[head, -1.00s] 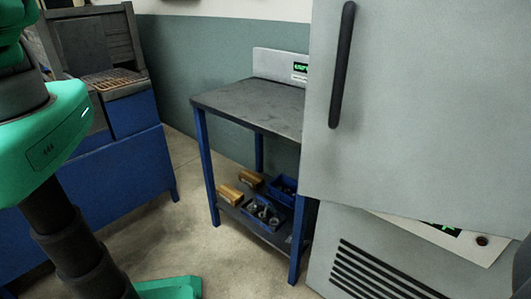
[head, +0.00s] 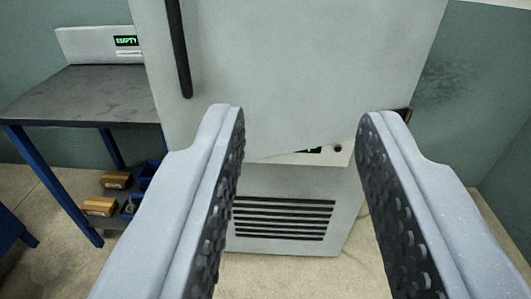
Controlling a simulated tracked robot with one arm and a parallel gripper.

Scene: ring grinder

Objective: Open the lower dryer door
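A pale grey dryer door (head: 290,70) fills the top middle of the head view. It has a long black vertical handle (head: 180,50) near its left edge. Only one door shows, and its top is out of view. Its bottom edge slants against the dryer front below; I cannot tell whether it is ajar. My gripper (head: 302,118) is open and empty, its two padded fingers wide apart in front of the door's lower part. The handle is to the left of both fingers, not between them. The fingers hide parts of the dryer's lower front.
Below the door are a partly hidden control panel (head: 338,149) and a slatted vent (head: 285,218). A dark-topped table (head: 80,95) with blue legs stands at left, with boxes (head: 115,180) on its lower shelf. A green wall (head: 460,95) is at right.

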